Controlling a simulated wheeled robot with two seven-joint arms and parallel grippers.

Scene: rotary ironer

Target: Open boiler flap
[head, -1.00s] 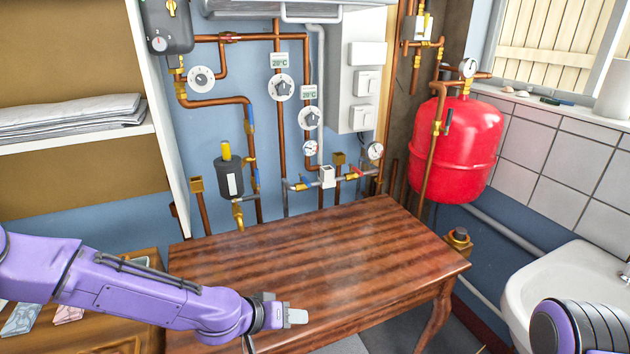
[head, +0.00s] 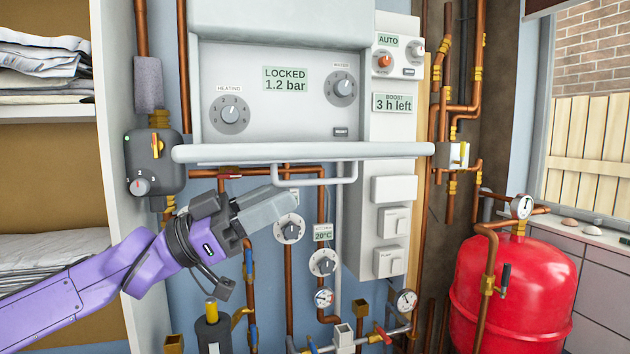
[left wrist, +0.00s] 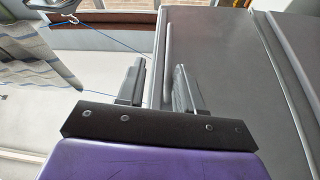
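The white boiler (head: 300,28) hangs on the wall in the head view, its dials and a "LOCKED 1.2 bar" display showing. A long pale ledge (head: 230,152) runs along its lower front, with a white bar handle (head: 315,182) under it. I cannot tell how far the flap is tilted. My left gripper (head: 292,205) is raised just below the ledge, fingers pointing right, close to the handle's left end. In the left wrist view its fingers (left wrist: 158,85) are apart, with a thin bar (left wrist: 168,55) showing between them. Contact is unclear. My right gripper is out of view.
Wall dials (head: 322,262) and copper pipes (head: 250,285) lie below and beside my left gripper. A dark grey valve box (head: 155,172) is at the left, beside a shelf unit (head: 115,60). A red tank (head: 515,290) stands at the right.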

